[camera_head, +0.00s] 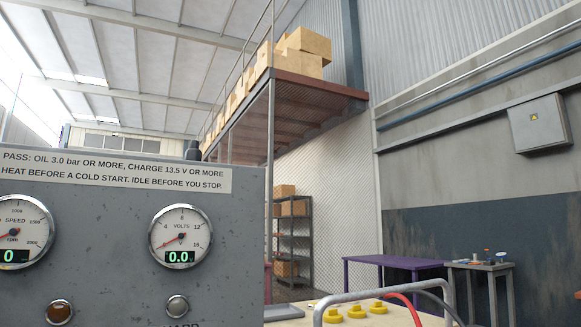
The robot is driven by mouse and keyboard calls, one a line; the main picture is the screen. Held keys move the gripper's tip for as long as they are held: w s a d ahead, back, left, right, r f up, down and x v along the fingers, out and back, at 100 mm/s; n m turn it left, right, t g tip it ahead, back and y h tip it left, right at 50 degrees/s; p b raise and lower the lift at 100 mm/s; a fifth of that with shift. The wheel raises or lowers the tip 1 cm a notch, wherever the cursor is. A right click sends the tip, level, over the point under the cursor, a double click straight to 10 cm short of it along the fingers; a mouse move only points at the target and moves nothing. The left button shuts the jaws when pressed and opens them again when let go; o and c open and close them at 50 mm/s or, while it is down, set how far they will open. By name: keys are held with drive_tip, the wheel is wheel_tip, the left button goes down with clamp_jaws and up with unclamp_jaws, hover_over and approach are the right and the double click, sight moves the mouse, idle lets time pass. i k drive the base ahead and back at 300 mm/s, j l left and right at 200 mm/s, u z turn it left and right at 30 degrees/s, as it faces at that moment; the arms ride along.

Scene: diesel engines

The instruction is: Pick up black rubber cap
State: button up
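I cannot make out a black rubber cap for certain in this view. A small dark upright shape (193,150) shows just above the top edge of the grey gauge panel, too small to identify. My gripper is not in view.
The grey gauge panel (110,215) fills the lower left and hides what is behind it. A pale surface (290,312) with yellow caps (355,312), a bent metal tube (385,294) and a red cable (404,302) lies at bottom centre. A purple table (390,262) and a small cluttered workbench (482,266) stand at the back right.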

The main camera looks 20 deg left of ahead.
sight(194, 154)
drive_tip(key=k+u, duration=0.15)
drive_tip(key=u, duration=1.4)
